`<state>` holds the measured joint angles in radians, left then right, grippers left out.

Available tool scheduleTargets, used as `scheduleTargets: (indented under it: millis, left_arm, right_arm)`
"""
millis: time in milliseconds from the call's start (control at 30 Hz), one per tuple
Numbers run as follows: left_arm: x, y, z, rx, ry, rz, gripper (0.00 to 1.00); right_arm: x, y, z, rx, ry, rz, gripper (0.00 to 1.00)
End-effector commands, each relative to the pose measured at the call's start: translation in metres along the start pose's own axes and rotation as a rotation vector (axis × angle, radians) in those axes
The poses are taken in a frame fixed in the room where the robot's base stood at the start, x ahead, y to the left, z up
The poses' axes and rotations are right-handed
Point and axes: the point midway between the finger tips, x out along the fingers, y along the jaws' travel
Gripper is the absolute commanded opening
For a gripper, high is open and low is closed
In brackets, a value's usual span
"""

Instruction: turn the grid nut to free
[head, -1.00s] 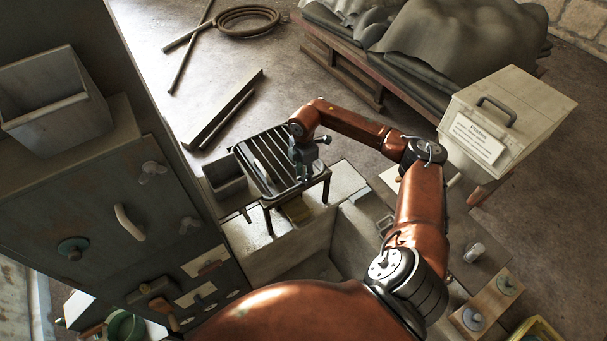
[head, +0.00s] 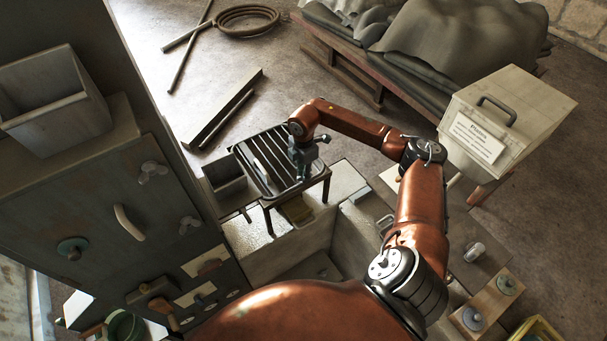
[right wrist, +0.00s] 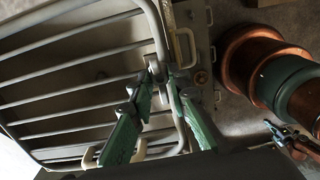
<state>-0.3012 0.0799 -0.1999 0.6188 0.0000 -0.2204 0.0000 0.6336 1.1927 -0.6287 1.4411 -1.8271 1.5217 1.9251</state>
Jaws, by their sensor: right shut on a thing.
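The grid (head: 262,160), a dark barred rack on legs, stands near the middle of the head view. Its bars and pale curved frame (right wrist: 75,90) fill the left of the right wrist view. My right gripper (head: 302,172) is over the grid's right side, pointing down. In the right wrist view its green fingers (right wrist: 157,78) come together at the frame's edge, shut on a small dark piece, which looks like the grid nut (right wrist: 156,70). The fingers hide most of the nut, and its turn cannot be read.
A dark cabinet (head: 100,215) with knobs and handles stands at the left, with an open bin (head: 55,95) on top. A lidded pale box (head: 510,110) is at the right. A metal channel (head: 222,108) and a coiled hose (head: 247,20) lie on the floor behind.

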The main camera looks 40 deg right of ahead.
Motion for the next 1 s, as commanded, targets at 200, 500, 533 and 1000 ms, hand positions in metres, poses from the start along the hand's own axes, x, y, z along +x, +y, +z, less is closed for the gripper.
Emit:
scheduleTargets:
  millis: [200, 500, 533, 1000]
  left_arm:
    - [0.005, 0.0, -0.002, 0.0, 0.003, 0.0, 0.0]
    - [0.014, 0.001, -0.001, 0.0, 0.002, 0.0, 0.0]
    - [0.015, 0.001, 0.0, 0.001, 0.002, 0.0, 0.0]
    - [0.03, 0.001, 0.003, 0.001, -0.002, 0.001, 0.0]
  right_arm:
    - [0.001, 0.0, 0.001, -0.105, -0.001, 0.0, 0.0]
    - [0.002, 0.0, 0.001, -0.366, -0.001, 0.0, 0.0]
    - [0.002, 0.0, 0.001, -0.395, -0.001, 0.0, 0.0]
    - [0.002, 0.0, 0.0, -0.842, -0.002, 0.0, 0.0]
